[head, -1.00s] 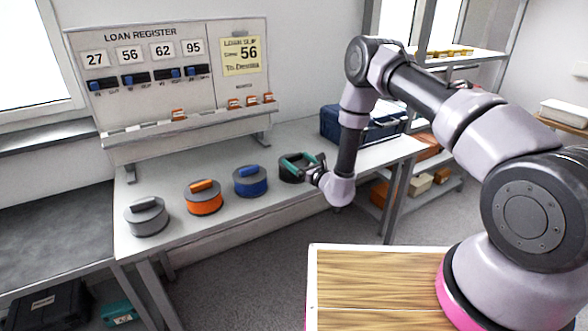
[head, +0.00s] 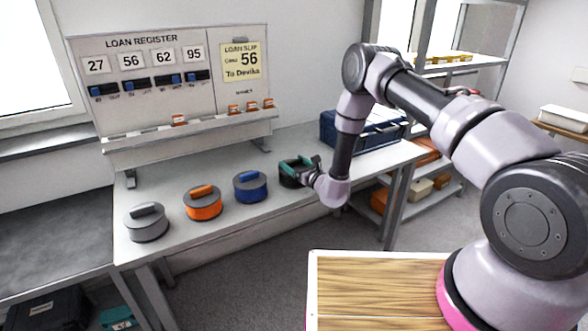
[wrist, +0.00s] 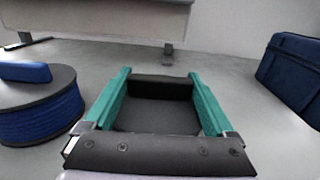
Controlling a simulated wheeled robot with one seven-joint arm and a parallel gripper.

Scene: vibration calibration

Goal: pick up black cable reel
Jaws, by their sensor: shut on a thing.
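The black cable reel (head: 290,178) is at the right end of the row of reels on the grey table and appears to rest on the tabletop. My gripper (head: 296,162) reaches it from the right, at the level of its top. In the wrist view, the green fingers of my gripper (wrist: 159,74) are shut on the black handle block of the black cable reel (wrist: 155,119), one finger at each end. The reel's dark disc shows between the fingers. Its near side is hidden by my gripper's body.
A blue reel (head: 250,188), an orange reel (head: 203,207) and a grey reel (head: 147,226) stand to the left. A dark blue case (head: 362,130) stands on the right. The loan register board (head: 150,75) rises behind. The table's front edge is close to the reels.

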